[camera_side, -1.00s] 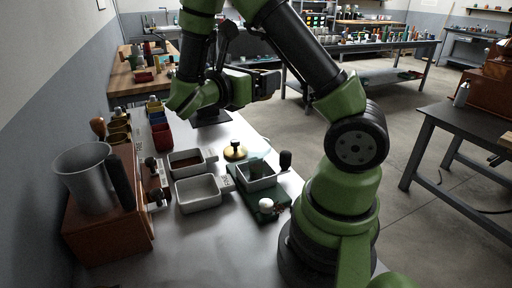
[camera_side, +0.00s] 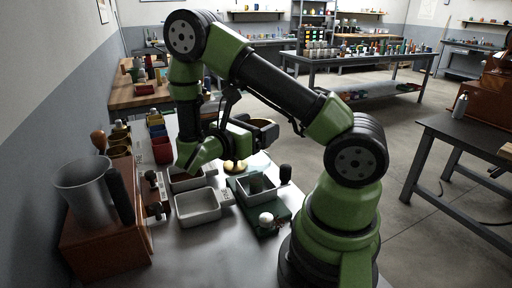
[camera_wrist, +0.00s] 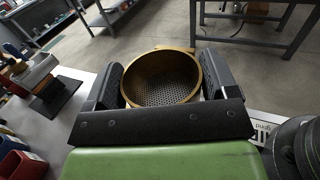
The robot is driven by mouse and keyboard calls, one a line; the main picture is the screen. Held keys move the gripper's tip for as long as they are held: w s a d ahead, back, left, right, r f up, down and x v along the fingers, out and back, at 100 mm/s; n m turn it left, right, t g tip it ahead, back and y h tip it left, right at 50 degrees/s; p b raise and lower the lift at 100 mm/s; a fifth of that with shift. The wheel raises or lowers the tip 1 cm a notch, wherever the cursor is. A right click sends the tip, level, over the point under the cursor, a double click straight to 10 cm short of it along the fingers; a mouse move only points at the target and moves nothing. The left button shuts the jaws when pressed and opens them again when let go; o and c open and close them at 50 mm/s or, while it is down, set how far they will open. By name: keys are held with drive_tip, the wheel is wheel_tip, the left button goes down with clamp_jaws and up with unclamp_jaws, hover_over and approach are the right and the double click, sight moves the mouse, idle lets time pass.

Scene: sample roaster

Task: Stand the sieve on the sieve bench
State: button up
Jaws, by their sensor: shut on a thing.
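The sieve (camera_wrist: 160,78) is a round brass ring with a perforated floor, seen from above in the wrist view. My gripper (camera_wrist: 160,85) is shut on it, with one dark jaw on each side. In the side view my gripper (camera_side: 262,128) is above the far part of the work table, beyond the grey trays. The sieve is mostly hidden behind my gripper there. I cannot tell for sure which thing is the sieve bench.
A green base (camera_side: 274,222) carries a grey square pan (camera_side: 257,187). Grey trays (camera_side: 197,206) lie beside it. A metal jug (camera_side: 88,190) stands on a wooden box at left. Red and blue bins (camera_side: 161,150) stand behind. A black plate (camera_wrist: 55,96) shows in the wrist view.

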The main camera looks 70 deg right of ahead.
wheel_tip(320, 180, down, 4)
drive_tip(key=shift+r, duration=0.1)
drive_tip(key=shift+f, duration=0.35)
drive_tip(key=c, duration=0.4)
drive_tip(key=o, duration=1.3)
drive_tip(key=shift+f, duration=0.15)
drive_tip(key=v, duration=0.7)
drive_tip(key=s+a+r+m+t+y, duration=0.2)
drive_tip(key=a+r+m+t+y, duration=0.2)
drive_tip(key=r+m+y, duration=0.2)
drive_tip(key=s+a+r+m+t+y, duration=0.3)
drive_tip(key=a+r+m+t+y, duration=0.1)
drive_tip(key=r+m+t+y, duration=0.1)
drive_tip(key=s+a+r+m+t+y, duration=0.2)
drive_tip(key=a+r+m+t+y, duration=0.2)
drive_tip(key=r+m+t+y, duration=0.1)
drive_tip(key=shift+s+r+m+y, duration=0.2)
drive_tip(key=shift+r+m+y, duration=0.25)
drive_tip(key=shift+y, duration=0.2)
drive_tip(key=shift+s+r+m+y, duration=0.2)
drive_tip(key=shift+r+m+y, duration=0.15)
drive_tip(key=shift+r+y, duration=0.25)
